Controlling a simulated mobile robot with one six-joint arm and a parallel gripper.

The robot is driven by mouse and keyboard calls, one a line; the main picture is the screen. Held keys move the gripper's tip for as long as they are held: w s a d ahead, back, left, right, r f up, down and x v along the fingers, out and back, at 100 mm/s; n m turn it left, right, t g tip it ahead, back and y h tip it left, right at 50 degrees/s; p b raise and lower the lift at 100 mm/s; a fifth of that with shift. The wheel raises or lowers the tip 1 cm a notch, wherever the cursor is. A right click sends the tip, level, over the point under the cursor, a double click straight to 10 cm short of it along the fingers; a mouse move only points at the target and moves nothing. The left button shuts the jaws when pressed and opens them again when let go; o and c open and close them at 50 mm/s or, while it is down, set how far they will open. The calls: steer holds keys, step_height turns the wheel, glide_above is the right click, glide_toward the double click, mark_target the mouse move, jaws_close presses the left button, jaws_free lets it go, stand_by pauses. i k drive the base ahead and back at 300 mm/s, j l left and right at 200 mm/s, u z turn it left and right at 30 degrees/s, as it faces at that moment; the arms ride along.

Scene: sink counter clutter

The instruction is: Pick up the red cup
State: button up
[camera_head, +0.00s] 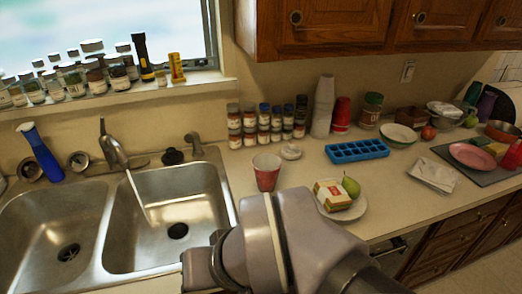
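A red cup (267,178) with a pale inside stands upright on the counter, just right of the sink's right basin. Its mouth faces up. Another red item (341,116), seemingly a stack of upside-down red cups, stands at the back by the wall, right of a white stack. Only arm links show clearly; my gripper's fingers are not visible.
A small white lidded item (291,152), spice jars (250,126) and a blue ice tray (357,151) stand behind. The double sink (120,215) is left.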

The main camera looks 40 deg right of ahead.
mark_target(266, 165)
steer(key=z, duration=1)
steer(key=j+z, duration=0.45)
steer(key=j, duration=0.85)
